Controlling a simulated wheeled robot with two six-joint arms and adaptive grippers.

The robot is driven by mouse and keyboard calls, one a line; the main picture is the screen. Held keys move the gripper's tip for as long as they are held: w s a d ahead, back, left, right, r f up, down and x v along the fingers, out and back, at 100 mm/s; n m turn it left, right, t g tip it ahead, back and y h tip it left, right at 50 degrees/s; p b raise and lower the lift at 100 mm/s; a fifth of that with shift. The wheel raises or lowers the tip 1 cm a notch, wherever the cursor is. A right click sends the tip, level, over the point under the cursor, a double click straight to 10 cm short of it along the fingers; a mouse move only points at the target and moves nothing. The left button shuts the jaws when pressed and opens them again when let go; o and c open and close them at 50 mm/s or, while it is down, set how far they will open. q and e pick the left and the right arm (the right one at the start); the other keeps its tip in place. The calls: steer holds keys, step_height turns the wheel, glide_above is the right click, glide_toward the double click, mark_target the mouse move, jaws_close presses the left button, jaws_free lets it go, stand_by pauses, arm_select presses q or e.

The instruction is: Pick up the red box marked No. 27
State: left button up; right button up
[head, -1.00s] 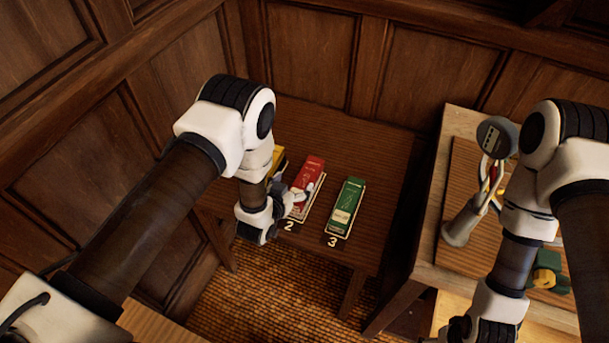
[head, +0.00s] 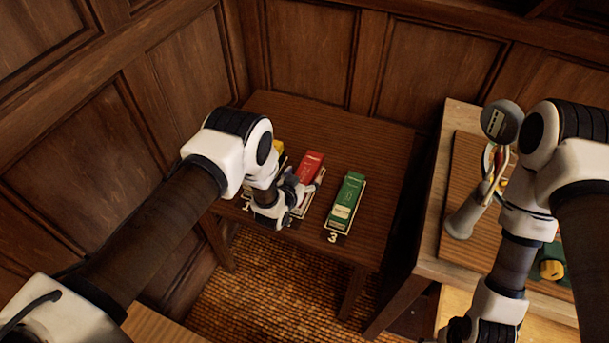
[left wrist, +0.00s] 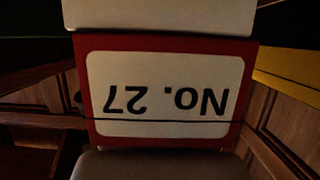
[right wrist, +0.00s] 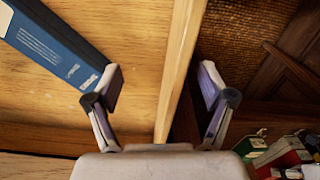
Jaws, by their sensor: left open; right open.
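The red box (head: 309,164) lies on the low wooden table, between a yellow and a green box. In the left wrist view its end (left wrist: 165,138) fills the middle, with a pale label reading "No. 27" upside down. My left gripper (head: 292,190) is open at the near end of this box and hides part of it. My right gripper (right wrist: 160,85) is open and empty, in the right wrist view.
The green box (head: 347,198) stands right of the red one by a "3" tag. The yellow box (head: 279,148) is partly hidden at left. A board with a grey lamp-like object (head: 500,122) is at right. A blue box (right wrist: 52,42) shows in the right wrist view.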

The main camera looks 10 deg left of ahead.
arm_select(q)
steer(key=shift+w+f, duration=0.1)
steer(key=c, duration=1.4)
steer(key=shift+c, duration=0.2)
